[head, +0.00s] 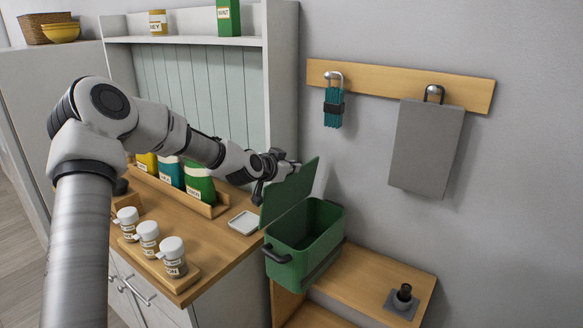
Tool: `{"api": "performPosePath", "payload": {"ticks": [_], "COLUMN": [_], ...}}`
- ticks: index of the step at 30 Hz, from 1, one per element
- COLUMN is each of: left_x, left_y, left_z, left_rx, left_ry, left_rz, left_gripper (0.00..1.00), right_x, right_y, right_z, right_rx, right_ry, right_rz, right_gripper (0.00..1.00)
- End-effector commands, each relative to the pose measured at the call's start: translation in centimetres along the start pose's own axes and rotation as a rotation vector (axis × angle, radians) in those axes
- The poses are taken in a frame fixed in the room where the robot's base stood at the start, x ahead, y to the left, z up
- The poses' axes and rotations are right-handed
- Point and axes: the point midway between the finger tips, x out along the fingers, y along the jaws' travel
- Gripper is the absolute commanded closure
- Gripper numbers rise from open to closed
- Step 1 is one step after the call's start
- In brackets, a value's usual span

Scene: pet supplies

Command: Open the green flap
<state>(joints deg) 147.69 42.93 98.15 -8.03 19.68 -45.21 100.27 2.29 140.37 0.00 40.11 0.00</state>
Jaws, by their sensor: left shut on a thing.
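The green flap (291,197) stands raised and tilted at the left edge of the green bin (329,246). The bin is open at the top and its dark inside shows; a black handle (277,255) is on its front side. My left gripper (277,174) is at the upper left of the flap, shut on it, with the flap hiding part of the fingers. My right gripper does not show.
Left are a small white tray (243,223), several white-lidded jars and a rack of pouches (199,184).

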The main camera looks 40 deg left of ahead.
Motion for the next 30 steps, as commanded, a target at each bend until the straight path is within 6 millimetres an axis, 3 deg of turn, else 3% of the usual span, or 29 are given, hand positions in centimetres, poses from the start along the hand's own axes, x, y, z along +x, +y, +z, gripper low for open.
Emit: {"api": "performPosePath", "payload": {"ticks": [2, 5, 17, 30], "left_x": [0.0, 0.0, -0.6, -6.9], "left_y": [-0.1, -0.1, -0.1, -0.1], "left_z": [-0.1, -0.1, -0.1, -0.2], "left_rx": [0.001, 0.001, -0.003, -0.007], "left_ry": [0.003, 0.003, 0.003, 0.006], "left_rz": [-0.002, -0.002, -0.001, -0.002], "left_gripper": [1.0, 0.68, 0.67, 0.67], "right_x": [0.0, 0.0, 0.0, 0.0], "right_y": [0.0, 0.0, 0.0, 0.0], "right_z": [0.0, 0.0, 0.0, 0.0], "right_rx": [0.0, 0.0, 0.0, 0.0], "right_ry": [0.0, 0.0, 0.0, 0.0], "right_rz": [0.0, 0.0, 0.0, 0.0], "right_gripper": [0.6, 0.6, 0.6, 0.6]}}
